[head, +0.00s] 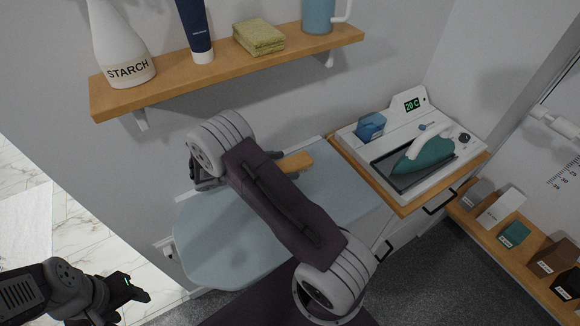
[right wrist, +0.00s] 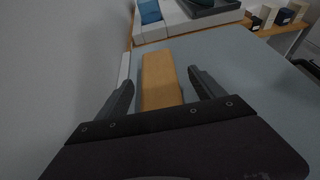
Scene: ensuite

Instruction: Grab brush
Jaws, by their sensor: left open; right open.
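The brush (head: 298,162) shows as a tan wooden block on the pale blue ironing board, near the wall; my right arm hides part of it in the head view. I cannot see bristles. In the right wrist view the brush (right wrist: 160,88) lies lengthwise ahead, between the two open fingers of my right gripper (right wrist: 160,78), with a gap on each side. I cannot tell whether the fingers are low enough to straddle it. In the head view my right gripper is mostly hidden behind its own wrist. My left gripper (head: 132,288) is open and empty at the lower left, away from the board.
The ironing board (head: 215,245) is clear otherwise. A wall shelf (head: 230,72) above holds a starch bottle (head: 122,50), dark blue tube, sponges and a blue jug. Right of the board, a wooden-topped cabinet holds a teal iron (head: 422,155) on a white station. Boxes line a low shelf at right.

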